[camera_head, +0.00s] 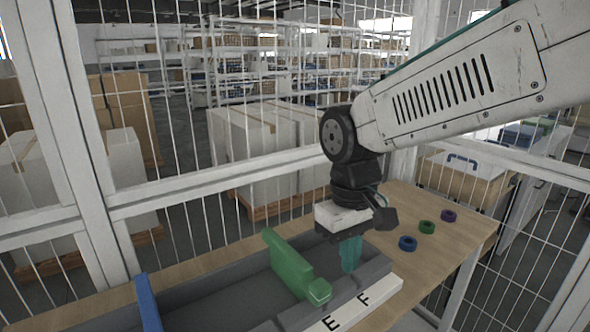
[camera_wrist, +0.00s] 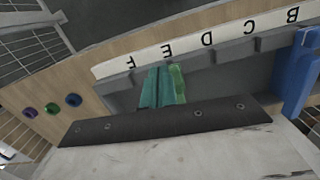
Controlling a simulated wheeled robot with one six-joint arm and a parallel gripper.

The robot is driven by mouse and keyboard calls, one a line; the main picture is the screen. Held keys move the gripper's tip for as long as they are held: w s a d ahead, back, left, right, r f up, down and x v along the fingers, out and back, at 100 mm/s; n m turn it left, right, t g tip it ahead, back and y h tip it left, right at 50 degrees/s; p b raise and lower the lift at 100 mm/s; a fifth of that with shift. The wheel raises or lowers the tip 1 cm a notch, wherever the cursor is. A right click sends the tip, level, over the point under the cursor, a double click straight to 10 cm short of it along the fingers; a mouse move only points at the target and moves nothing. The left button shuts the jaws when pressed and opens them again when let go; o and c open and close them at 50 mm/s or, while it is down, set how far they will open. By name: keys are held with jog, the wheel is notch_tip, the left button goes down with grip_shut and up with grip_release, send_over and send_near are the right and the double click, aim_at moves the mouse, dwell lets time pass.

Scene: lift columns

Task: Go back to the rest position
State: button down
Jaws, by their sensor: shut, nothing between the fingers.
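My gripper (camera_head: 350,262), with teal fingers, is shut and empty. In the head view it points down over the right end of a grey tray (camera_head: 376,266), near the letter F on the white strip (camera_head: 350,304). The fingers also show in the wrist view (camera_wrist: 157,88). A green lever-like piece (camera_head: 288,264) lies across the tray, left of the gripper, with its near end at the rim near the letter E. In the wrist view the green piece (camera_wrist: 177,84) appears right beside the fingers; whether they touch cannot be told.
A blue piece (camera_head: 148,302) crosses the tray further left. Blue (camera_head: 407,243), green (camera_head: 427,227) and purple (camera_head: 448,215) rings lie on the wooden table (camera_head: 462,240) to the right. A wire fence with white posts (camera_head: 85,150) stands behind. The air above the table's right end looks clear.

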jog(key=s+d+r+m+t, duration=0.1)
jog(key=s+d+m, duration=0.5)
jog(key=s+d, duration=0.9)
jog(key=shift+d+r+t, duration=0.4)
jog(key=shift+d+t, duration=0.2)
jog(key=shift+d, duration=0.3)
